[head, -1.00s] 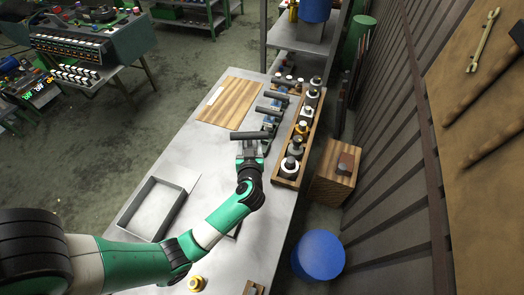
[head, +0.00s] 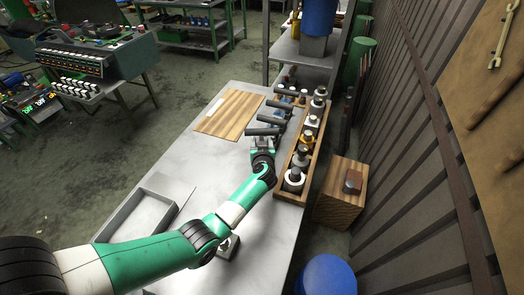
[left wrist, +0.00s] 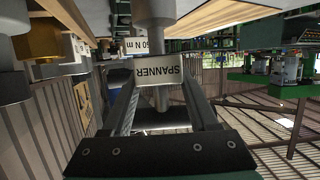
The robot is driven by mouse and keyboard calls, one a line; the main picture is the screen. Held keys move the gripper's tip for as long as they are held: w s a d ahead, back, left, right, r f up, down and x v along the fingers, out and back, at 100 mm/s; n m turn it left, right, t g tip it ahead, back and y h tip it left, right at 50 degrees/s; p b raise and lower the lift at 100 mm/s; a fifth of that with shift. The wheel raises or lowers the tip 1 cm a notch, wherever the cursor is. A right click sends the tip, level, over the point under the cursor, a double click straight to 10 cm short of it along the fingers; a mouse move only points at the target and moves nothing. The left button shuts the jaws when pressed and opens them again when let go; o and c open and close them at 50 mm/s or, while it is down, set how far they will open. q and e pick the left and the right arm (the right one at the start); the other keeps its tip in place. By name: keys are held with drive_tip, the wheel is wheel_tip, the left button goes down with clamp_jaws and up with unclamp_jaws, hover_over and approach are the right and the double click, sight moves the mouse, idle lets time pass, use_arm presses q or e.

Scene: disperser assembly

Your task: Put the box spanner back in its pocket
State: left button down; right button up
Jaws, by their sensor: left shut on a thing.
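My left gripper (head: 262,143) is shut on the box spanner (left wrist: 166,72). In the left wrist view the gripper (left wrist: 160,88) has its two fingers on either side of a pale block whose "SPANNER" label reads upside down; a grey round shaft rises above it. In the head view the spanner shows as a dark crossbar (head: 262,131) just beyond the gripper, at the near end of a row of similar crossbar tools (head: 271,118). Its pocket and lower end are hidden, so I cannot tell whether it is seated. My right gripper is not in view.
A wooden rack (head: 277,190) with several round parts stands close to the right of the row. A wooden board (head: 228,112) lies at the back left, and a grey tray (head: 128,218) lies at the front left. The table between is mostly clear.

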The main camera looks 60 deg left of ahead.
use_arm(q)
drive_tip(key=f+b, duration=0.3)
drive_tip(key=shift+w+a+f, duration=0.2)
drive_tip(key=shift+f, duration=0.1)
drive_tip(key=shift+r, duration=0.15)
drive_tip(key=shift+c, duration=0.8)
unclamp_jaws()
drive_tip(key=shift+f, duration=0.25)
drive_tip(key=shift+s+d+r, duration=0.1)
drive_tip(key=shift+r, duration=0.2)
drive_tip(key=p+v, duration=0.6)
drive_tip(key=v, duration=0.5)
drive_tip(key=shift+s+d+p, duration=0.2)
drive_tip(key=shift+d+p, duration=0.1)
drive_tip(key=shift+d, duration=0.05)
